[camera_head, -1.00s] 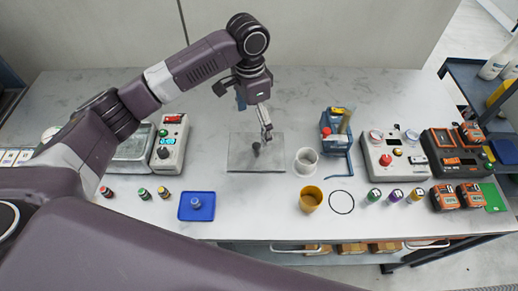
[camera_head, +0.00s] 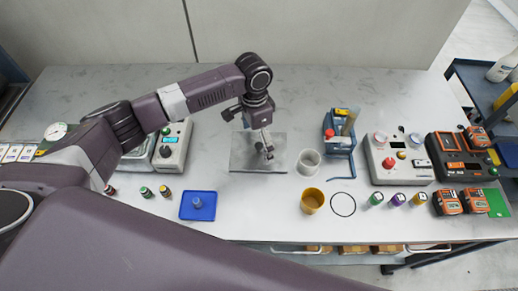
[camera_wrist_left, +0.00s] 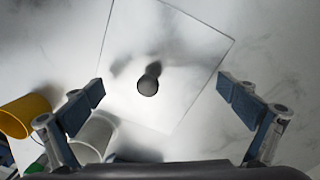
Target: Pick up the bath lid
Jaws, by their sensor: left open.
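The bath lid (camera_head: 241,158) is a flat, square, glassy grey plate on the grey worktop, near the middle of the head view. In the left wrist view the lid (camera_wrist_left: 182,45) appears turned, with an upright dark knob (camera_wrist_left: 148,83) at its middle. My left gripper (camera_head: 265,150) is over the lid and hides most of the knob in the head view. In the left wrist view my left gripper (camera_wrist_left: 163,92) is wide open, with one finger on each side of the knob and nothing between them. My right gripper is not in view.
A white cup (camera_head: 308,162) and a yellow cup (camera_head: 312,201) stand right of the lid. A blue tray (camera_head: 187,208) is at the front left. A grey device (camera_head: 171,148) stands to the left. A blue caddy (camera_head: 339,144) and control boxes are to the right.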

